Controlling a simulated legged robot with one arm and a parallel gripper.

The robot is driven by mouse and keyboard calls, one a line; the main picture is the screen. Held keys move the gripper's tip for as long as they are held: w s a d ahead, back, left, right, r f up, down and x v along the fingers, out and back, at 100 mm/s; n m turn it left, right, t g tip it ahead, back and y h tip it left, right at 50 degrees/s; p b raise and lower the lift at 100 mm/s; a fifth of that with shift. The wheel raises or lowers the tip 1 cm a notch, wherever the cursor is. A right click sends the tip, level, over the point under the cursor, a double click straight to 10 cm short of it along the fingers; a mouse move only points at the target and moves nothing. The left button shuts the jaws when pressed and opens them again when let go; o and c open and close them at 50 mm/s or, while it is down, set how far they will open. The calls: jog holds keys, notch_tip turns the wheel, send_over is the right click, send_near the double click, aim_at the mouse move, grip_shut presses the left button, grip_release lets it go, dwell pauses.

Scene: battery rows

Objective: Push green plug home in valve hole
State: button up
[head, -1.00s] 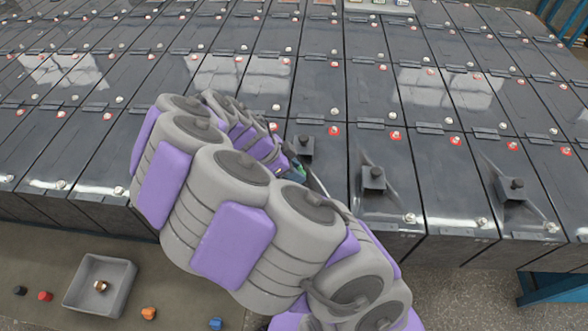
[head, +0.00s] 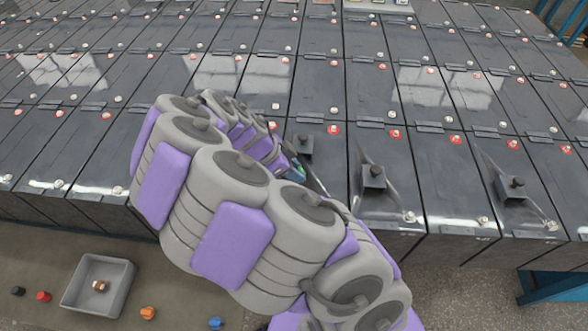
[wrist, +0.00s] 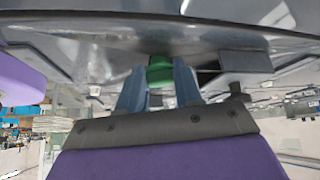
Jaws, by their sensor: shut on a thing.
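The green plug (wrist: 160,73) sits between the two blue-grey fingers of my gripper (wrist: 159,88) in the wrist view. My gripper is shut on it. The plug's far end meets the dark battery surface (wrist: 110,32); the valve hole is hidden, and I cannot tell how deep the plug sits. In the head view my grey and purple arm hides most of the gripper; only a small bit of green and blue (head: 299,171) shows, just below a dark block (head: 305,147) on a battery top.
More dark blocks (head: 374,177) (head: 515,187) stand on battery tops to the right, beside clear upright panels. Batteries with red and white terminals fill the rows. A grey tray (head: 73,299) with a brass-coloured piece (head: 101,286), an orange plug (head: 147,313) and a blue plug (head: 216,323) lie lower left.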

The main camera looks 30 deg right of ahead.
jog(key=o, duration=1.2)
jog(key=shift+s+a, duration=0.1)
jog(key=shift+c, duration=0.4)
jog(key=o, duration=0.4)
jog(key=shift+o, duration=0.2)
